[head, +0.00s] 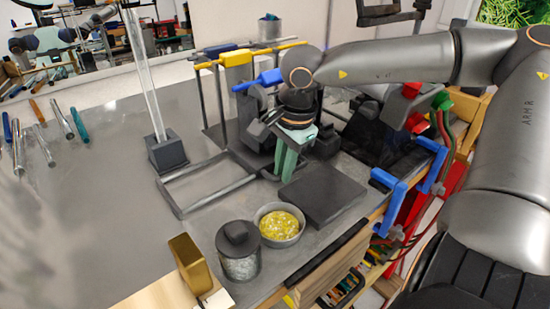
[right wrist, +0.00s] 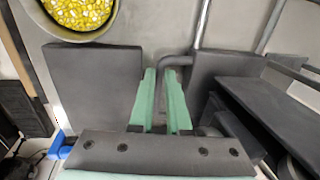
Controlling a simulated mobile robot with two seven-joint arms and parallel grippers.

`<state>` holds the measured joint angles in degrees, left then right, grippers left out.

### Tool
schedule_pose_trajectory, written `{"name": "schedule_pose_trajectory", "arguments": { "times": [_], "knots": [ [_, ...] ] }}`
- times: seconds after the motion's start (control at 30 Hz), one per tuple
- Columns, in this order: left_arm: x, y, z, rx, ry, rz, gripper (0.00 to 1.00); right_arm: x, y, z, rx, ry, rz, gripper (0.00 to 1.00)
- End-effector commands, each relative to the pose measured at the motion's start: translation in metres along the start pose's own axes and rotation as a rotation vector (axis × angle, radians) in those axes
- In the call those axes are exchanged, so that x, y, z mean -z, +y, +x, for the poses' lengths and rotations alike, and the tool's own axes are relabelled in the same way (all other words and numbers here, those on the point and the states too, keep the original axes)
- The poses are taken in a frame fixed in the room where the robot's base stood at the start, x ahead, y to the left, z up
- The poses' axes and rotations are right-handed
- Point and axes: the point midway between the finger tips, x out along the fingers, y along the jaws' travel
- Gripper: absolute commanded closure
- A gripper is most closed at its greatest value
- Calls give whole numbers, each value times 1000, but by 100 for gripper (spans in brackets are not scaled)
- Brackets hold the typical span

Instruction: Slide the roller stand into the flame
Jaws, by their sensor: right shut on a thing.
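The roller stand seems to be the dark upright frame (head: 220,100) with yellow and blue bars, at the back middle of the bench. A grey rail frame (head: 182,204) lies flat in front of it. My right gripper (head: 284,172) points down beside the stand, its mint-green fingers low by the black plate. In the right wrist view its fingers (right wrist: 161,100) are closed around the end of a grey bent bar (right wrist: 187,61), next to a dark block (right wrist: 215,72). My arm hides part of the stand in the head view. I cannot make out a flame. My left gripper is not in view.
A black plate (head: 323,194) lies right of the rails; it also shows in the wrist view (right wrist: 95,88). A bowl of yellow pieces (head: 280,224) and a lidded jar (head: 238,252) stand in front. A glass rod (head: 143,70) rises from a dark base. The bench's left middle is clear.

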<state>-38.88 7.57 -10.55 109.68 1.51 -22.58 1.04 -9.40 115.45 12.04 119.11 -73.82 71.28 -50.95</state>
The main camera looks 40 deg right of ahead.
Motion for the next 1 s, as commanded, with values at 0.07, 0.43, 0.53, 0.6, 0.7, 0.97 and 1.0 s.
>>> {"name": "schedule_pose_trajectory", "arguments": {
  "times": [0.07,0.43,0.53,0.6,0.7,0.97,1.0],
  "knots": [
    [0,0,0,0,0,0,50,-1,1,1,-4,-1,-3,100],
    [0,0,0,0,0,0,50,-1,1,1,-3,-2,-2,56],
    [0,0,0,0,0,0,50,-1,2,1,-5,-2,-1,55],
    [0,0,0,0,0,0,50,-2,2,1,-6,-2,-1,55],
    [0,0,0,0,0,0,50,-2,2,1,-7,-2,-1,55],
    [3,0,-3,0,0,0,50,-2,2,-4,-9,-2,-1,55],
    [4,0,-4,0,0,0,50,-2,2,-8,-8,-2,-1,55]
  ]
}}
